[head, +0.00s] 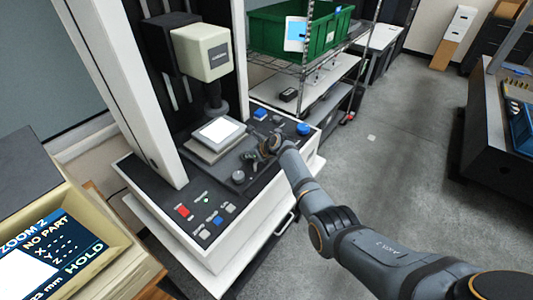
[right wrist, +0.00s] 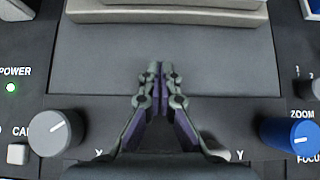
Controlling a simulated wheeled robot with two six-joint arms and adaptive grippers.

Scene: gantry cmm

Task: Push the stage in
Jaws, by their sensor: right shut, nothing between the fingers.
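The stage (head: 218,132) is a beige block with a bright white top, below the beige camera head of the measuring machine. Its beige front edge shows at the top of the right wrist view (right wrist: 165,17). My right gripper (head: 252,155) is over the dark control deck in front of the stage. In the right wrist view its fingers (right wrist: 160,68) are together, empty, and point toward the stage. A strip of dark grey surface shows between the fingertips and the beige edge, so they look apart. My left gripper is not in view.
A grey knob (right wrist: 55,133) and a blue knob (right wrist: 290,135) flank my right gripper. The machine's white column (head: 125,85) rises left of the stage. A readout screen (head: 45,262) is at lower left. A wire shelf with a green bin (head: 285,30) stands behind.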

